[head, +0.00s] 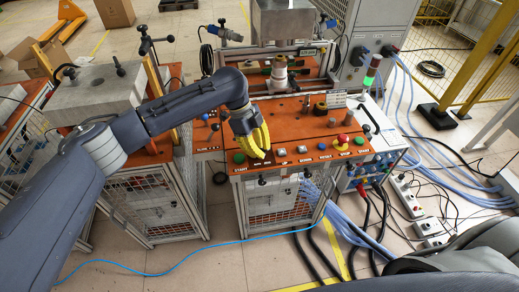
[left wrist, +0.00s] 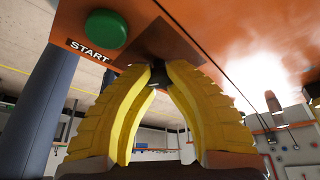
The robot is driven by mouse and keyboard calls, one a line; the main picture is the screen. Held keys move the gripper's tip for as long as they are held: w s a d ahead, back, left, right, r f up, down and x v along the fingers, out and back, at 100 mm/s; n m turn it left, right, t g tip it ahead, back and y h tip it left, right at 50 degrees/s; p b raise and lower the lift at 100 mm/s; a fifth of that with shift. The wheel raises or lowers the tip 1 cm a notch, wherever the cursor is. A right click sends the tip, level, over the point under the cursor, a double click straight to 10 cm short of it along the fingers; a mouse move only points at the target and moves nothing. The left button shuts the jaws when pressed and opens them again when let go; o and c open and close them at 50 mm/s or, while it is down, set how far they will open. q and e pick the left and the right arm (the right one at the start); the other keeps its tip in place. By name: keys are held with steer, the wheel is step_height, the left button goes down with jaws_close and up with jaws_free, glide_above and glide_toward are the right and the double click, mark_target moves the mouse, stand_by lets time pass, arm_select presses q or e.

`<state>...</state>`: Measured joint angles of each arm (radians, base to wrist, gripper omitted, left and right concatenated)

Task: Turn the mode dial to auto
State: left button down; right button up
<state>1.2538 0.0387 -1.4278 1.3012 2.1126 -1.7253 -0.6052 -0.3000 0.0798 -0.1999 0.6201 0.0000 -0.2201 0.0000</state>
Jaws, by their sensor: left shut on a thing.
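My left gripper (head: 257,153) is at the front edge of the orange control panel (head: 292,139), pointing down, to the right of the green START button (head: 239,158). In the left wrist view, its yellow fingers (left wrist: 158,72) close together on a small dark knob (left wrist: 158,75), which appears to be the mode dial. The fingers hide most of it, and its pointer and setting cannot be read. The START button (left wrist: 104,30) sits beside the fingers there. My right gripper is not in view.
White buttons (head: 281,152) and a red emergency stop (head: 343,139) on yellow line the panel to the right. A lit green signal lamp (head: 370,72) stands at the right corner. Cables (head: 420,130) cover the floor on the right.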

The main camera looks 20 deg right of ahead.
arm_select(q)
steer(key=c, duration=1.1)
jaws_free()
steer(key=shift+s+d, duration=0.1)
steer(key=v, duration=1.2)
